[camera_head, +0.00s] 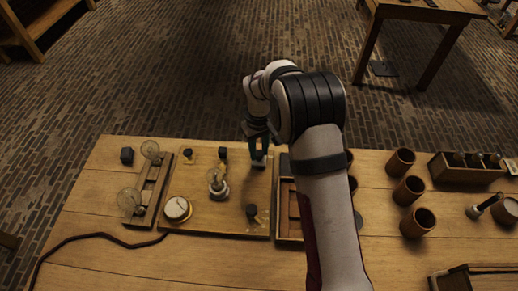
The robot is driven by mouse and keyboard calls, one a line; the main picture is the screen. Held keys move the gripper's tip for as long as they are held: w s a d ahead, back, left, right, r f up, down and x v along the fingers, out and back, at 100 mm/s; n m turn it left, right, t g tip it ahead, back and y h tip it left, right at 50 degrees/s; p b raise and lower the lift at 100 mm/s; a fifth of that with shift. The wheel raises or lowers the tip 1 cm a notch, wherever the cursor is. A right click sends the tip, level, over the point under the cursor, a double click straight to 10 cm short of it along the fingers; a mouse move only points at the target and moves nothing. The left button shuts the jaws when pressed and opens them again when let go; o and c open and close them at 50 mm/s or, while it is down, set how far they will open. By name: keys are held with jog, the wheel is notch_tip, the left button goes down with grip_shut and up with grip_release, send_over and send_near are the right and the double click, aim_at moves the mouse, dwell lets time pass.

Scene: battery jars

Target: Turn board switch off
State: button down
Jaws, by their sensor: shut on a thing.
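The wooden board (205,219) lies flat on the bench left of my arm. It carries a round white dial (177,208), a small lamp (218,186) and several small black posts, one of them (251,211) near its front right. My gripper (259,154) points down at the board's back right corner.
A rack with glass discs (145,200) and a black cube (127,155) stand left of the board. A wooden tray (289,232) lies right of it, partly behind my arm. Several brown cups (409,190) stand farther right. A dark cable (85,236) crosses the front left.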

aim_at(259, 153)
jog(key=shift+n, duration=0.3)
jog(key=c, duration=0.6)
grip_release()
notch_tip(259, 153, up, 16)
